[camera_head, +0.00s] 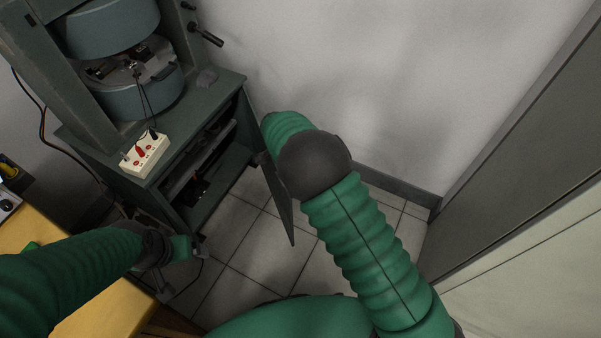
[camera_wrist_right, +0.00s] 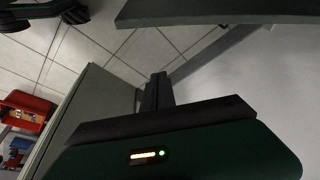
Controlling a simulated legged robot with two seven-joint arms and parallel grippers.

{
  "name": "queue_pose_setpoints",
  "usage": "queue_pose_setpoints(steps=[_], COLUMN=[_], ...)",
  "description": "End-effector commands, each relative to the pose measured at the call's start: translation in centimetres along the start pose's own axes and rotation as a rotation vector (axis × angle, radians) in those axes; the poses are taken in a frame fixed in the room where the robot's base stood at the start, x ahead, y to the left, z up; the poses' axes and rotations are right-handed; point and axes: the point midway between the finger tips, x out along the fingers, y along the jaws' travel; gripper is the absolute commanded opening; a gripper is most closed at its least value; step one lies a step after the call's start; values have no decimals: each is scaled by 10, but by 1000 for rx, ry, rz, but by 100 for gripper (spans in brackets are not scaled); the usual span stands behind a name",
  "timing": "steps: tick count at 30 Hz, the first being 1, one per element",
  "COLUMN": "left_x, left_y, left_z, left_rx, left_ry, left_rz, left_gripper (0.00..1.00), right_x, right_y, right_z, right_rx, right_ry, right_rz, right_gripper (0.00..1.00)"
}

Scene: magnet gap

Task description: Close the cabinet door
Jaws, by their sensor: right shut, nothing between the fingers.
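The grey-green cabinet (camera_head: 212,200) stands left of centre in the head view, with its front open and dark shelves inside. Its door (camera_head: 279,201) is a thin dark panel, swung open to the right of the opening and partly hidden by my right arm. My right gripper is hidden behind that arm in the head view. In the right wrist view the right gripper (camera_wrist_right: 158,86) is shut and empty. A dark green panel (camera_wrist_right: 225,12) crosses the top there; I cannot tell whether it is the door. My left gripper (camera_head: 182,265) is left of the door, near the cabinet's lower front; its jaws are unclear.
A large magnet (camera_head: 112,25) and a white socket box (camera_head: 145,154) with leads stand on the cabinet. A yellow table (camera_head: 45,232) is at the left. Tiled floor (camera_head: 240,235) lies in front. A white wall (camera_head: 350,70) and a tall grey panel (camera_head: 530,140) bound the right.

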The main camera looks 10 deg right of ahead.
Motion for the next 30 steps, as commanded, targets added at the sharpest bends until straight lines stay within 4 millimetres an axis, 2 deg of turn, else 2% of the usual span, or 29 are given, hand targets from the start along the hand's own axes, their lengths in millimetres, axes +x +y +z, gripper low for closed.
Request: queue_pose_setpoints(steps=[1, 3, 6, 8, 11, 14, 18, 20, 25, 30], left_x=[-12, -18, -24, -25, -29, -39, -56, -62, -79, -86], left_y=[0, 0, 0, 0, 0, 0, 0, 0, 0, 0], left_z=[-3, -4, -6, -6, -7, -9, -13, -15, -19, -20], left_rx=[0, 0, 0, 0, 0, 0, 0, 0, 0, 0], left_ry=[1, 1, 1, 1, 0, 0, 0, 1, 0, 0], left_rz=[0, 0, 0, 0, 0, 0, 0, 0, 0, 0], left_gripper=[87, 87, 87, 87, 87, 87, 87, 87, 87, 87], right_x=[-22, -41, -60, -65, -62, -45, -22, -17, -20, -30], right_y=[-1, -2, -3, -3, 1, 13, 33, 40, 45, 40], right_z=[-3, -3, -3, -2, -5, -13, -20, -22, -33, -46], right_rx=[0, 1, 2, 3, 7, 19, 48, 67, 133, 180], right_ry=[1, 1, 1, 0, -24, -98, -273, -354, -571, -693], right_rz=[-1, 0, 1, 3, 23, 65, 114, 119, 77, 12], right_gripper=[0, 0, 0, 0, 0, 0, 0, 0, 0, 0])
